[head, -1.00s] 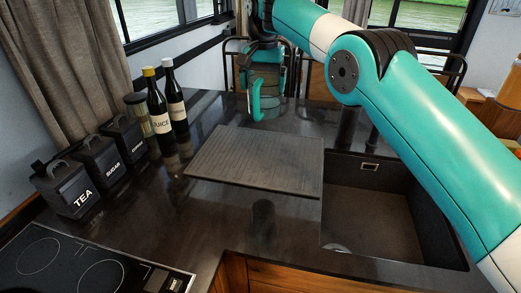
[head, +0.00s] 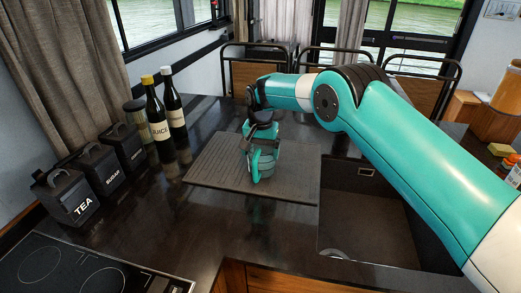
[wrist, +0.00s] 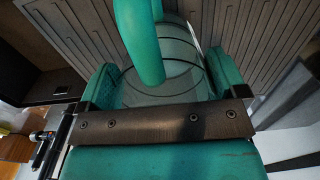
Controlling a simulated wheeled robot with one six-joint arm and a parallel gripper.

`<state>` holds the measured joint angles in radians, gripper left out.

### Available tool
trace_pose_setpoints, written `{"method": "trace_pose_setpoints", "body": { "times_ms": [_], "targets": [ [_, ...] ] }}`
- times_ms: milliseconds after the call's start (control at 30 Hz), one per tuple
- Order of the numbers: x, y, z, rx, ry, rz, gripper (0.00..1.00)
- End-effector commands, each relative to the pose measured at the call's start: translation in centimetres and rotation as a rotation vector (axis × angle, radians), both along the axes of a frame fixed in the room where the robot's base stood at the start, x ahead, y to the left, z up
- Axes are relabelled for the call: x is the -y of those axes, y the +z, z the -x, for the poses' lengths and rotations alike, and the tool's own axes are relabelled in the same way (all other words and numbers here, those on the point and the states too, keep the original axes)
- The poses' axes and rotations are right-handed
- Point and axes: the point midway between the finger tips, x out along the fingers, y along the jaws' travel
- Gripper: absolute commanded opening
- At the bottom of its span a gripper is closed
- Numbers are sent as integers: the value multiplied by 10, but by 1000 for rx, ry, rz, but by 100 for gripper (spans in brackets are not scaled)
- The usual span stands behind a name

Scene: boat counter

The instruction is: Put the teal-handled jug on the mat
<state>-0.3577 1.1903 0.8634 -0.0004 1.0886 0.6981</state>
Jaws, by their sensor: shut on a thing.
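The teal-handled jug (head: 266,158) is upright over the middle of the dark ribbed mat (head: 215,170) in the head view. Its handle (head: 255,167) faces the camera. My gripper (head: 262,140) is shut on the jug near its top, from above and behind. In the wrist view, my gripper (wrist: 160,88) has a teal finger pad on each side of the clear jug body (wrist: 185,80), with the handle (wrist: 145,40) arching up in front. The ribbed mat (wrist: 265,35) shows behind it. I cannot tell whether the jug's base touches the mat.
Black tea, sugar and third canisters (head: 100,170) stand at the left. A juice bottle (head: 157,115), a second dark bottle (head: 174,105) and a jar (head: 136,118) stand behind them. The sink (head: 365,220) is right of the mat, the hob (head: 70,265) front left.

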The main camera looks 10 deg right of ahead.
Motion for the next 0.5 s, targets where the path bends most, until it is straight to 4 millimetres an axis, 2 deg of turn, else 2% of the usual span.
{"method": "trace_pose_setpoints", "body": {
  "times_ms": [400, 433, 467, 500],
  "targets": [
    [0, -11, 0, 3, 0, -1, 52],
    [0, -11, 0, 1, 0, -1, 95],
    [0, -11, 0, 1, 0, -1, 100],
    [0, -11, 0, 1, 0, -1, 100]
  ]
}}
